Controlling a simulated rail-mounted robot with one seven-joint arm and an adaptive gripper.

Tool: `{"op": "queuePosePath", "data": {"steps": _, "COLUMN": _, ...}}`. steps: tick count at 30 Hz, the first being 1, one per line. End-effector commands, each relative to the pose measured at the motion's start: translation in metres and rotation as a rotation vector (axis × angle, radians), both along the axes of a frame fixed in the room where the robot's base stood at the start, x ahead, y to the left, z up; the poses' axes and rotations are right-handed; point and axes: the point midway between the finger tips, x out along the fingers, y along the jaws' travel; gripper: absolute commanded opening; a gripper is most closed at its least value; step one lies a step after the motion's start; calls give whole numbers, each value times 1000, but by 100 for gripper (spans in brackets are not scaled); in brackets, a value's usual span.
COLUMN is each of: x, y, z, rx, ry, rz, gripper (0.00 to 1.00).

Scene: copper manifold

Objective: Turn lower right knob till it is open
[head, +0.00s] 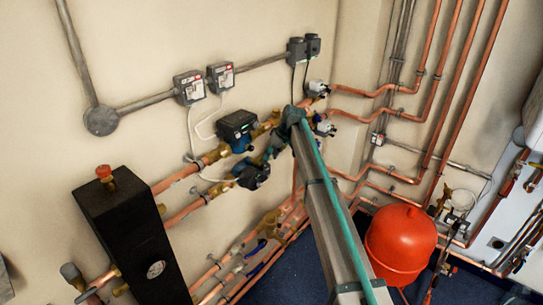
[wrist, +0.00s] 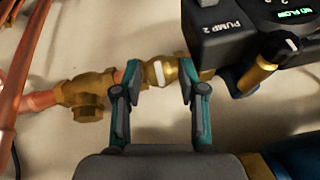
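My gripper (wrist: 160,70) is open in the wrist view, its two teal-and-black fingers apart. A brass valve fitting (wrist: 158,75) with a white mark shows between the fingertips. I cannot tell whether the fingers touch it. In the head view my gripper (head: 273,148) is at the end of my arm, among the pipes beside the lower pump (head: 252,177), and is partly hidden. Two pale-grey valve heads, an upper one (head: 317,88) and a lower one (head: 325,129), sit to the right of my arm. I cannot tell which part is the lower right knob.
The black PUMP 2 housing (wrist: 225,35), with a green NO FLOW display, is close to the right finger. Copper pipes (wrist: 20,75) run at the left. A red tank (head: 401,240) and a black cabinet (head: 125,235) flank my arm. The blue floor (head: 290,275) shows below.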

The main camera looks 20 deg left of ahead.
Motion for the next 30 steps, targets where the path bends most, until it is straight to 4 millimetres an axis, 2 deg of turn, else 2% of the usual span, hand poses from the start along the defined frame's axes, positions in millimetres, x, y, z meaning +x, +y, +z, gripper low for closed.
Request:
{"op": "queuePosePath", "data": {"steps": 1, "x": 0, "y": 0, "z": 0, "rx": 0, "ry": 0, "rz": 0, "gripper": 34}}
{"op": "queuePosePath", "data": {"steps": 7, "x": 0, "y": 0, "z": 0, "rx": 0, "ry": 0, "rz": 0, "gripper": 1}}
{"op": "queuePosePath", "data": {"steps": 19, "x": 2, "y": -1, "z": -1, "rx": 13, "ry": 42, "rz": -32, "gripper": 0}}
{"op": "queuePosePath", "data": {"steps": 30, "x": 4, "y": -2, "z": -3, "rx": 75, "ry": 246, "rz": -181, "gripper": 0}}
